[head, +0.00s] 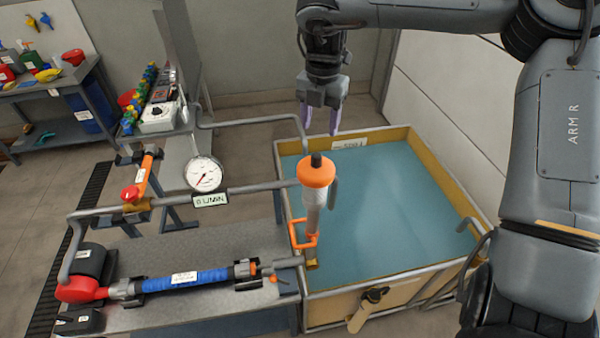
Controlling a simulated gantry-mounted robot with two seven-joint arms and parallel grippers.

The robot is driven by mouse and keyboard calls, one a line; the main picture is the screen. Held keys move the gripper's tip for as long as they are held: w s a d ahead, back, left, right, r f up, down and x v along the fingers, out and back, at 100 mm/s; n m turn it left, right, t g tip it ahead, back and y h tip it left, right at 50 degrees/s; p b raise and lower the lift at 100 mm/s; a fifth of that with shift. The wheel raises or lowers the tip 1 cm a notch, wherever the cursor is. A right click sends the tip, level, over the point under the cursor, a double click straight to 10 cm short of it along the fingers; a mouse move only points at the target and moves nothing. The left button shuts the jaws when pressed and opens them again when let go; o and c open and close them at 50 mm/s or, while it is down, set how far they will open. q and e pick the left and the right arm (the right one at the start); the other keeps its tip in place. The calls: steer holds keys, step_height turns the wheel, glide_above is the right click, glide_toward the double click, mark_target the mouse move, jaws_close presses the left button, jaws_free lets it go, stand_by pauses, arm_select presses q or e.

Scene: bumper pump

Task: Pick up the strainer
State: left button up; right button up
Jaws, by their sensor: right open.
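The part that looks most like the strainer is an upright pale cylinder (314,212) with a wide orange cap and a black knob on top. It stands at the left edge of the tank, by an orange bracket (304,240). I cannot tell for sure that it is the strainer. My right gripper (320,128) points down with its two purple fingers apart and nothing between them. In the picture it is above the orange cap, near the tank's back left corner, and apart from the cap. My left gripper is not in view.
A yellow-walled tank (465,208) of blue water stands right of a grey bench (180,240). The bench holds a blue hose section (199,279), pipes and a gauge (203,174). A pipe (250,123) runs behind the cylinder. A shelf with small items stands far left.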

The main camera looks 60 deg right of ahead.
mark_target(317, 154)
steer(key=f, duration=0.3)
steer(key=shift+s+f, duration=0.2)
steer(key=shift+f, duration=0.65)
steer(key=shift+a+f+p, duration=0.1)
steer(key=shift+f+p, duration=0.35)
steer(key=shift+p, duration=0.05)
step_height(317, 154, down, 3)
steer(key=shift+w+a+f+p, duration=0.1)
steer(key=shift+w+p, duration=0.05)
steer(key=shift+p, duration=0.4)
steer(key=shift+f, duration=0.65)
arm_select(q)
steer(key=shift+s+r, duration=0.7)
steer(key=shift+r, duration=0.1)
arm_select(e)
steer(key=shift+c, duration=0.2)
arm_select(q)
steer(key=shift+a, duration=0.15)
arm_select(e)
jaws_close()
